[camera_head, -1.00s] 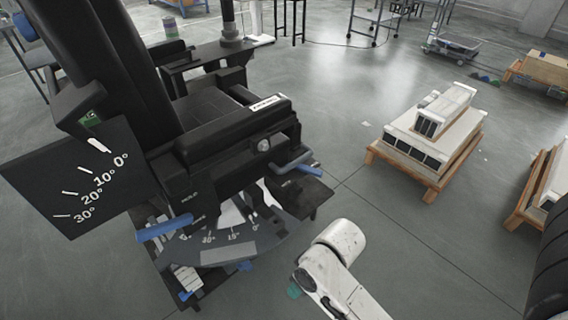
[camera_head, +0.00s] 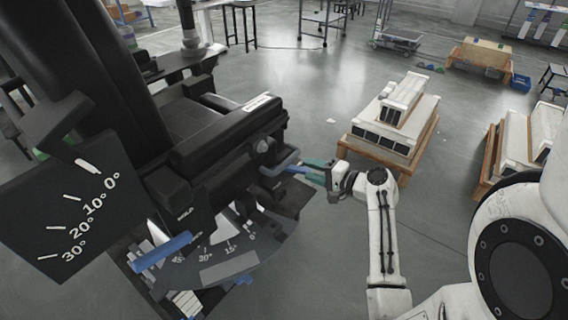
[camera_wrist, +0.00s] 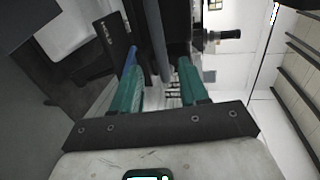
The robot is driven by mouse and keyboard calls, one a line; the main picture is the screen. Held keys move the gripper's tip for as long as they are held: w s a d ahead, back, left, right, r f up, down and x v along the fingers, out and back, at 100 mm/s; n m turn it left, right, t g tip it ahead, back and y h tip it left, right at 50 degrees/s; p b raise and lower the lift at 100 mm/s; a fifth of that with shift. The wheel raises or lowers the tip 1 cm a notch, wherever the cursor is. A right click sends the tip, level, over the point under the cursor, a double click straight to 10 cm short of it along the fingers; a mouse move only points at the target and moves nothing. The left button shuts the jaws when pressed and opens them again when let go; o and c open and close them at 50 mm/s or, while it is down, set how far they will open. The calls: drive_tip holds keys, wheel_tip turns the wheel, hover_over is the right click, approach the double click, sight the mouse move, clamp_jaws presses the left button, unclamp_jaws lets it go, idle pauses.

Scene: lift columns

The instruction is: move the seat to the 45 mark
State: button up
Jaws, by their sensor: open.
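The black seat (camera_head: 200,125) stands at the left of the head view. Below it is a dark curved scale (camera_head: 230,258) marked 0, 15, 30 and 45, with the 45 mark (camera_head: 179,260) at its left end. I cannot tell which mark the seat is at. A lever with a blue end (camera_head: 292,168) sticks out at the seat's right side. My gripper (camera_head: 312,172) is open at that end. In the wrist view, a grey-blue bar (camera_wrist: 155,38) lies between the teal fingers of my gripper (camera_wrist: 160,66); contact is unclear.
A second blue handle (camera_head: 160,252) is at the scale's left. A tilt plate (camera_head: 70,215) with marks 0 to 30 hangs at the left.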

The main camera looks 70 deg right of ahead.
sight(289, 163)
drive_tip(key=x, duration=0.9)
drive_tip(key=shift+w+f, duration=0.15)
drive_tip(key=shift+w, duration=0.25)
drive_tip(key=shift+c, duration=0.2)
clamp_jaws()
